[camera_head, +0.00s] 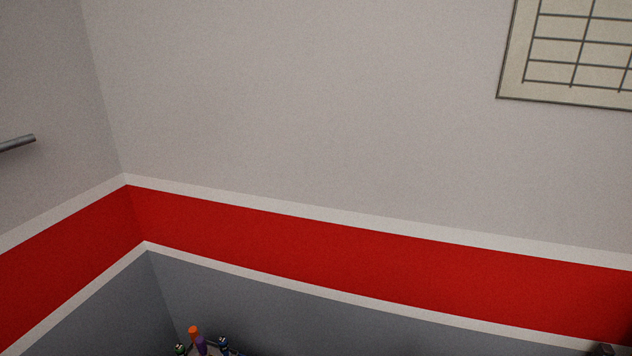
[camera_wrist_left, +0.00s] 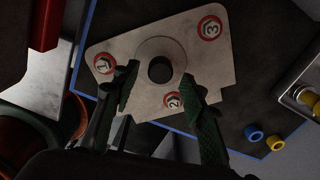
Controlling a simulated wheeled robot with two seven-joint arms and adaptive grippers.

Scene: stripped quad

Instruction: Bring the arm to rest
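My left gripper (camera_wrist_left: 160,75) shows in the left wrist view, its two dark green textured fingers spread apart. Nothing is seen held between them. Beyond the fingers is a pale, roughly triangular plate (camera_wrist_left: 125,45) with a round hub and a dark central hole. It carries red-ringed marks numbered 1, 2 and 3. The fingers overlap the plate in the picture; I cannot tell whether they touch it. Neither gripper shows in the head view, and my right gripper is in neither view.
A dark blue-edged surface (camera_wrist_left: 285,65) lies under the plate, with a blue ring (camera_wrist_left: 253,132) and a yellow ring (camera_wrist_left: 275,143). A metal tray is at right, a red object (camera_wrist_left: 46,24) upper left. The head view shows mostly wall (camera_head: 300,120) and several small objects (camera_head: 202,344) at the bottom.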

